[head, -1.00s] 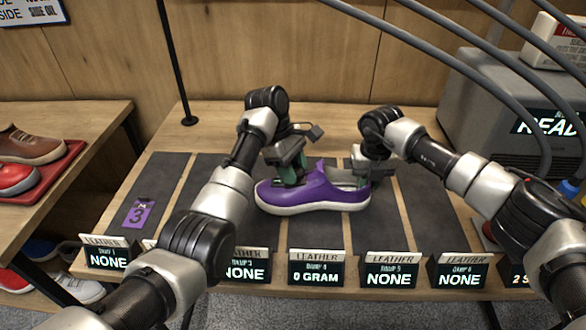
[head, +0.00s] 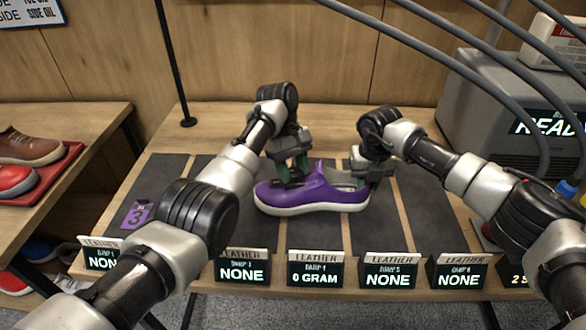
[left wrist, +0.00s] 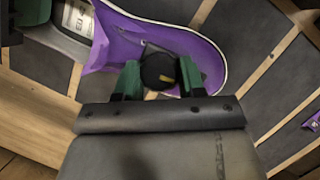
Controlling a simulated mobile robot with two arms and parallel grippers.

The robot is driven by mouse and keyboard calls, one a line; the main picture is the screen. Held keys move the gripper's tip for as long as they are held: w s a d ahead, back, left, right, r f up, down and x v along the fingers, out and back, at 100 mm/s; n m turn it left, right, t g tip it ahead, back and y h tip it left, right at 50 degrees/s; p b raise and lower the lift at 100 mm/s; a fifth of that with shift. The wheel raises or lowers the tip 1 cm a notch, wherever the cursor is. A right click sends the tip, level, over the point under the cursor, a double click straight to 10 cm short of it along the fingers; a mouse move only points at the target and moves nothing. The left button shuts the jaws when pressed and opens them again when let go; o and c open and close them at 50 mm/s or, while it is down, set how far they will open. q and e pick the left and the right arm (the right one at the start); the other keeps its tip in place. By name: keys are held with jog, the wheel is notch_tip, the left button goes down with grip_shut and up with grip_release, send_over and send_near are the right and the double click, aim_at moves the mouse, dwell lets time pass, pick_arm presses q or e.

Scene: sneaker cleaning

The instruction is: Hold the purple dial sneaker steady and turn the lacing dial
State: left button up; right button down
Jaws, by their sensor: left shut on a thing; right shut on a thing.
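The purple sneaker (head: 318,194) with a white sole lies upright on the middle of the bench, toe to the left. It also shows in the left wrist view (left wrist: 196,42). Its lacing dial (left wrist: 157,68) is round and black with a yellow mark. My left gripper (head: 289,178) reaches down over the front of the shoe; in the left wrist view its green fingers sit on both sides of the dial, shut on it. My right gripper (head: 362,180) is shut on the sneaker at the heel end; its fingertips are partly hidden.
Dark mats (head: 418,212) with wood strips between them cover the bench. Small signs (head: 316,271) line the front edge. A purple tag (head: 138,214) lies at left. A grey machine (head: 480,100) stands at back right. Other shoes (head: 28,148) sit on the left table.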

pick_arm(q)
jog(key=o, duration=0.9)
jog(key=shift+o, duration=0.2)
